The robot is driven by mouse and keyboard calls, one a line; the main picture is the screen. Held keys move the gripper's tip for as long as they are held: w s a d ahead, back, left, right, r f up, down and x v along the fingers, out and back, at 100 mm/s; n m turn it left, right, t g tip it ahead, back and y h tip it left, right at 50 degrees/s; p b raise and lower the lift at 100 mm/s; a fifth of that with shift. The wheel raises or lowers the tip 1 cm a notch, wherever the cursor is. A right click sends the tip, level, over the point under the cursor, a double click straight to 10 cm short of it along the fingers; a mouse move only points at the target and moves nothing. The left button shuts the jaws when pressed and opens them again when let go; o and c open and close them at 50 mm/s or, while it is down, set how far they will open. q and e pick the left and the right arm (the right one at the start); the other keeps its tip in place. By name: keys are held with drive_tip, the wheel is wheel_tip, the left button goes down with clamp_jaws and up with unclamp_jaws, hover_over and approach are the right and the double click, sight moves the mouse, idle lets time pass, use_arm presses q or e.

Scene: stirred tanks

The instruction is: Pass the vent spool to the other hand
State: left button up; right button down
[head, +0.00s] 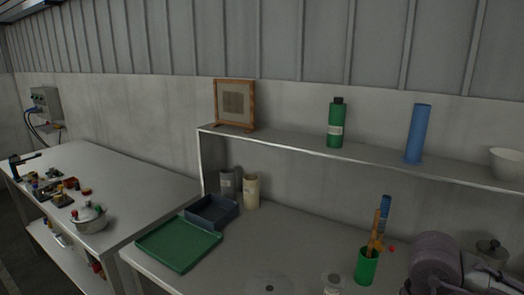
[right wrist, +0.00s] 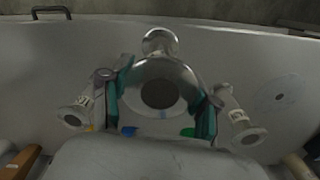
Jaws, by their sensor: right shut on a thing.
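My right gripper (right wrist: 160,108) shows in the right wrist view, its two teal finger pads closed on a shiny steel piece with a round dark opening, which I take to be the vent spool (right wrist: 160,72). A flanged pipe end stands up at its top. Two more flanged pipe ends with small labels stick out left and right beside the fingers; I cannot tell how they join the held piece. In the head view, parts of my right arm show at the bottom right, and the grip itself is not clear there. My left gripper is in neither view.
On the near bench are a green tray (head: 178,246), a dark blue bin (head: 211,212) and a green cup (head: 367,266) with brushes. The shelf (head: 300,147) above bears a green bottle (head: 336,122) and a blue cylinder (head: 417,133). The bench middle is mostly clear.

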drive_tip(key=s+a+f+n, duration=0.1)
drive_tip(key=s+a+n, duration=0.2)
drive_tip(key=a+n, duration=0.3)
drive_tip(key=n, duration=0.3)
drive_tip(key=shift+a+f, duration=0.35)
